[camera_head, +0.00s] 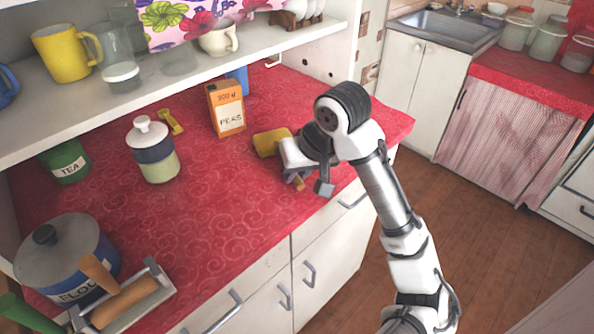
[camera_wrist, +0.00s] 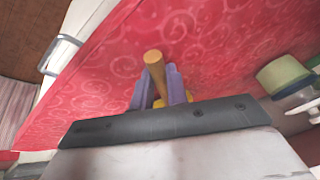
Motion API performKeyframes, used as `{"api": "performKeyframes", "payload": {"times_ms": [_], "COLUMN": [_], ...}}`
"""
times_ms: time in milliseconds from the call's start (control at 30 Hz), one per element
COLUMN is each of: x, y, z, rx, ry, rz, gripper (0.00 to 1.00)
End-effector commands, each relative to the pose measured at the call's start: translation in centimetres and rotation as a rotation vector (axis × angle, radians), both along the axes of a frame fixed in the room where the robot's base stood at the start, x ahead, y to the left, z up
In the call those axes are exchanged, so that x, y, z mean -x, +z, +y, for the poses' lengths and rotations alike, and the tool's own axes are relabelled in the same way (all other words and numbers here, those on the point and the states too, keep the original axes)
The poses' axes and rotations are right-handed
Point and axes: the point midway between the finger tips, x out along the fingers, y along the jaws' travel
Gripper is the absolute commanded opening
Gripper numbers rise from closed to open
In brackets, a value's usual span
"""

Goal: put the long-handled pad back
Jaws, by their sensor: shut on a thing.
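The long-handled pad has a yellow head (camera_head: 271,142) and a wooden handle. In the head view it is at the right part of the red counter, with the handle tip (camera_head: 299,184) showing below my gripper (camera_head: 292,178). In the wrist view my gripper (camera_wrist: 161,88) has its purple fingers on both sides of the wooden handle (camera_wrist: 154,68), shut on it. A bit of the yellow head shows low between the fingers. The middle of the pad is hidden by my gripper, and I cannot tell whether it touches the counter.
An orange peas box (camera_head: 226,108) stands left of the pad. A lidded canister (camera_head: 153,150), a yellow tool (camera_head: 170,122) and a flour pot (camera_head: 68,258) are farther left. The shelf (camera_head: 190,80) overhangs the back. A hook (camera_head: 273,64) is under it. The counter's middle front is clear.

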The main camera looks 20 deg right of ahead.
Motion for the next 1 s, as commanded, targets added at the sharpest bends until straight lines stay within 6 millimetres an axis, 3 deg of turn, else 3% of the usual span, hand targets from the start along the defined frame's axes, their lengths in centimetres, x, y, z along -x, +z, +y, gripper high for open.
{"api": "performKeyframes", "payload": {"times_ms": [333,367,500,767,1000], "x": [0.0,0.0,0.0,0.0,0.7], "y": [-0.4,-0.3,-0.2,-0.2,1.7], "z": [0.0,0.0,0.0,0.0,-0.5], "rx": [0.001,0.001,0.001,0.001,0.005], "ry": [-0.001,-0.001,-0.001,-0.001,-0.004], "rz": [0.000,0.000,0.000,0.000,-0.001], "gripper": [0.00,0.19,0.37,0.37,0.37]}}
